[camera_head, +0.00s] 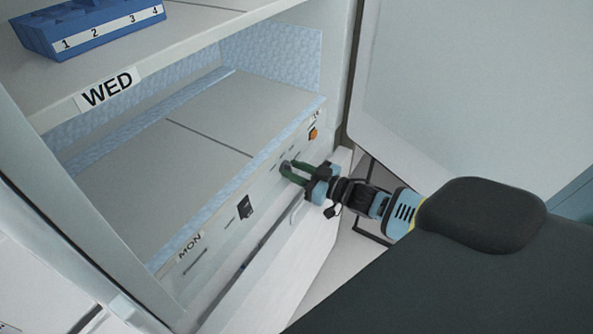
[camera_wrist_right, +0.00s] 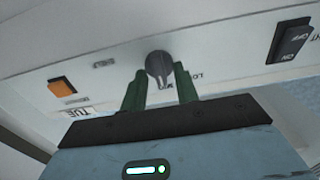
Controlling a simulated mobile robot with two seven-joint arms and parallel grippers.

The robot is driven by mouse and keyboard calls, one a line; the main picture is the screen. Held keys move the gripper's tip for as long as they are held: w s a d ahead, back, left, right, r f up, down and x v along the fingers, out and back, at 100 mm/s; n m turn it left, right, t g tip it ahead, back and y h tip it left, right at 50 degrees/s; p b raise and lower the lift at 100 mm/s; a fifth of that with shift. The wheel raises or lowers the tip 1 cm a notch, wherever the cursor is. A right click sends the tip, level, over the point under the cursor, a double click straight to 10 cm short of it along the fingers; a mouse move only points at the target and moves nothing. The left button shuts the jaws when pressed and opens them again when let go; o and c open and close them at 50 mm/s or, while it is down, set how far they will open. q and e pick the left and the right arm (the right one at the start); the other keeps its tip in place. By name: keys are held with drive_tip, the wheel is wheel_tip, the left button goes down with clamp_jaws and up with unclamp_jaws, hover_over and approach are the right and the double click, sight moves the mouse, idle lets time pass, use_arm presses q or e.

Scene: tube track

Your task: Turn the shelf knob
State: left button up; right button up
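The shelf knob (camera_wrist_right: 158,66) is a round dark grey dial with a pointer, on the pale front panel of the lower shelf in the right wrist view. My right gripper (camera_wrist_right: 160,82) has its two green fingers one on each side of the knob, close against its edges, with the knob between the tips. In the head view the right gripper (camera_head: 289,172) reaches the panel from the right, and its fingers largely hide the knob. My left gripper is not in view.
A black switch (camera_head: 245,207) and an orange button (camera_head: 313,134) sit on the same panel (camera_head: 226,226). The upper shelf (camera_head: 190,32) carries a blue numbered box (camera_head: 88,27). The lower shelf top (camera_head: 150,175) is bare. An open door (camera_head: 470,90) stands at right.

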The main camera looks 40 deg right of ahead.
drive_tip(key=c, duration=0.5)
clamp_jaws()
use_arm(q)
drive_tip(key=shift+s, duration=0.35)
use_arm(e)
drive_tip(key=shift+n, duration=0.4)
drive_tip(key=n, duration=0.5)
drive_tip(key=shift+a, duration=0.1)
drive_tip(key=shift+f+n, duration=0.1)
drive_tip(key=shift+n, duration=1.2)
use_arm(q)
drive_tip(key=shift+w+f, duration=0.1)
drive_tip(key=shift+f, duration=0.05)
use_arm(e)
drive_tip(key=shift+n, duration=0.3)
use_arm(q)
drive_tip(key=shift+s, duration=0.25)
